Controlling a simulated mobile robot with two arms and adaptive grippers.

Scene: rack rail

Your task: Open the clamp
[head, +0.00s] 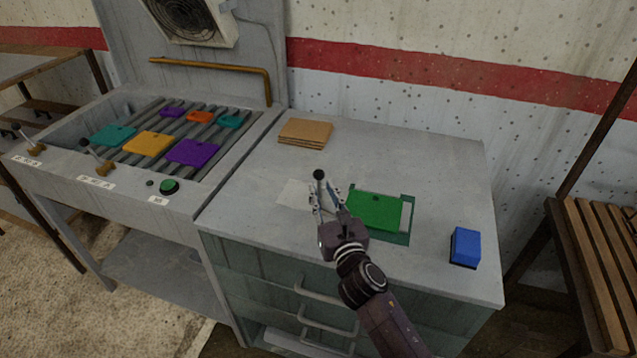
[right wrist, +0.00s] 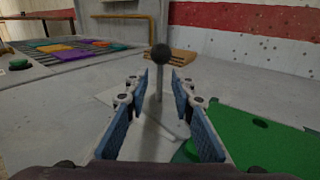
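The clamp's lever stands upright on the counter, with a black ball knob (head: 319,175) on top; the knob (right wrist: 160,54) and its pale stem also show in the right wrist view. A green plate (head: 375,209) lies in a dark green holder (head: 395,237) just right of the lever. My right gripper (head: 328,202) is open at the lever. In the right wrist view its blue-padded fingers stand on either side of the stem, with a gap on each side. The clamp's base is partly hidden by the gripper. My left gripper is out of view.
A blue block (head: 466,247) sits near the counter's (head: 430,150) right edge. A stack of brown sheets (head: 305,132) lies at the back. On the left, a roller rack (head: 125,120) holds several coloured plates, with levers and a green button (head: 169,186) in front.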

